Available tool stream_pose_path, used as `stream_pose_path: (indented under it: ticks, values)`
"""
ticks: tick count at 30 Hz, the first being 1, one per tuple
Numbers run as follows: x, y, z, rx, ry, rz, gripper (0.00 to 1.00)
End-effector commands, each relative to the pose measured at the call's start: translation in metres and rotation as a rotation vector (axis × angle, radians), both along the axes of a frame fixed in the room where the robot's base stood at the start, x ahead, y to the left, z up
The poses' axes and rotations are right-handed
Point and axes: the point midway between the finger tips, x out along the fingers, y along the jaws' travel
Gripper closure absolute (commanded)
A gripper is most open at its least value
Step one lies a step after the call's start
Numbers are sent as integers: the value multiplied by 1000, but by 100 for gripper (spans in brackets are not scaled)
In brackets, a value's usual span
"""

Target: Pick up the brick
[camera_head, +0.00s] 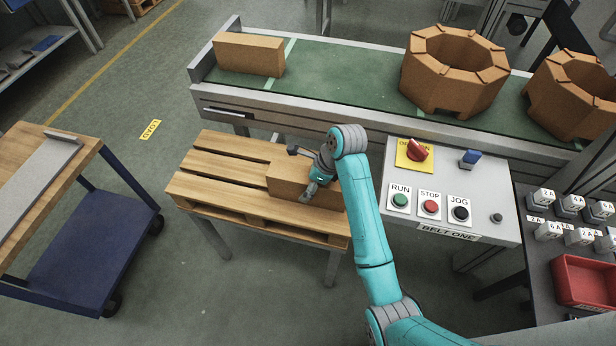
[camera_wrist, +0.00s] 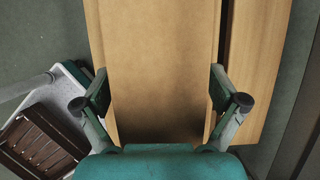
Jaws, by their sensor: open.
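A tan rectangular brick (camera_head: 283,178) lies on the wooden pallet (camera_head: 213,168), near the pallet's right end. In the wrist view the brick (camera_wrist: 160,60) fills the middle of the picture. My gripper (camera_head: 302,170) is over the brick, pointing down, with one finger toward each long side. In the wrist view my gripper (camera_wrist: 162,92) is open, its fingers apart to the left and right of the brick. I cannot tell how far down the fingers reach or whether they touch it. My arm hides the brick's right end.
The pallet rests on a metal-legged stand. Behind it a green conveyor (camera_head: 330,75) carries another brick (camera_head: 249,54) and octagonal brick rings (camera_head: 454,72). A button panel (camera_head: 450,205) is close on the right, a blue cart (camera_head: 80,235) on the left.

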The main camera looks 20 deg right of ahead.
Motion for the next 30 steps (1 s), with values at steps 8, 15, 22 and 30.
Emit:
stream_pose_path:
  ticks: [8,15,22,30]
  values:
    - [-2,2,-4,-1,-1,-2,4]
    - [-2,2,-4,0,0,-2,54]
    - [-3,2,-6,-1,2,-3,90]
    - [-3,2,-6,0,1,-2,91]
